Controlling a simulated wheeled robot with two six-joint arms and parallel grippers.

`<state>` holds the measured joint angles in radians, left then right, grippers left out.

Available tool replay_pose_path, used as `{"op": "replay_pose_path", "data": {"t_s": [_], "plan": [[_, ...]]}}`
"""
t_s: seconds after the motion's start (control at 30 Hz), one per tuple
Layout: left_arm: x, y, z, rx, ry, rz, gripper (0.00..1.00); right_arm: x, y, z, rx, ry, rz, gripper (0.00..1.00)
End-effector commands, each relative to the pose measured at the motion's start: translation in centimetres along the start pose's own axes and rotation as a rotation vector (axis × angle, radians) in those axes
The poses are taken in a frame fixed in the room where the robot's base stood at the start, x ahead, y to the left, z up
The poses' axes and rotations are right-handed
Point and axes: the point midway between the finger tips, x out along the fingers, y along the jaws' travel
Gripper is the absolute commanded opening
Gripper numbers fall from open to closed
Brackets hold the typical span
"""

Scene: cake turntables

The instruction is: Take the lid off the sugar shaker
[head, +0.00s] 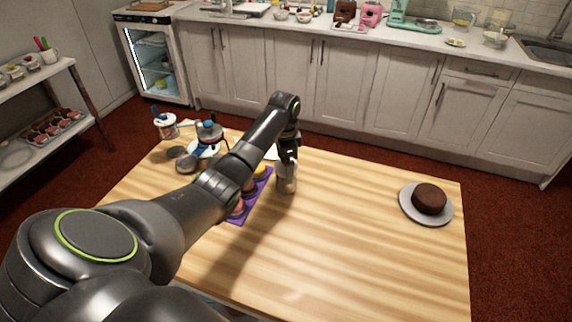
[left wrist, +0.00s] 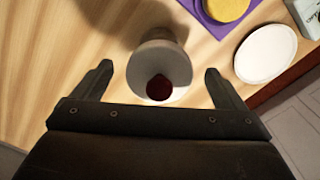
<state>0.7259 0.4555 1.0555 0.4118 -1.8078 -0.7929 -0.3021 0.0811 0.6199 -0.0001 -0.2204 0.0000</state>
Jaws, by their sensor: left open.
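The sugar shaker (head: 287,183) stands upright on the wooden table, right under my left gripper (head: 288,155). In the left wrist view the shaker (left wrist: 160,52) is seen from above as a pale grey round shape with a dark red knob (left wrist: 159,88) on its lid. My left gripper (left wrist: 157,85) is open, with one finger on each side of the shaker's top and a visible gap on both sides. The lid appears to be on the shaker. My right gripper is not in view.
A purple mat (head: 239,218) with round treats lies left of the shaker, partly behind my arm. A white oval dish (left wrist: 266,53) is close by. A chocolate cake (head: 429,198) sits on a plate at the right. Jars stand at the back left. The table's middle front is clear.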

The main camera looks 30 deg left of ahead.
Motion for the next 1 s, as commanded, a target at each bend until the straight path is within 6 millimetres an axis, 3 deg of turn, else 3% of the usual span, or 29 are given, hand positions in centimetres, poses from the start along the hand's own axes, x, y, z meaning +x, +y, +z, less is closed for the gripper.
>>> {"op": "replay_pose_path", "data": {"t_s": [0.07, 0.43, 0.77, 1.0], "plan": [[0.0, 0.0, 0.0, 0.000, 0.000, 0.000, 0.93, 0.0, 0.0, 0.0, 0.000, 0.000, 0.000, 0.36], [0.0, 0.0, 0.0, 0.000, 0.000, 0.001, 0.46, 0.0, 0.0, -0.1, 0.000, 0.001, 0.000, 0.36], [-0.5, 0.0, 0.0, 0.000, 0.001, -0.001, 0.46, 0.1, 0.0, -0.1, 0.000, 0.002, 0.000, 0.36], [-4.6, -0.2, -0.1, 0.000, 0.003, -0.005, 0.46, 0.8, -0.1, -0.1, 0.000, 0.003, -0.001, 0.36]]}}
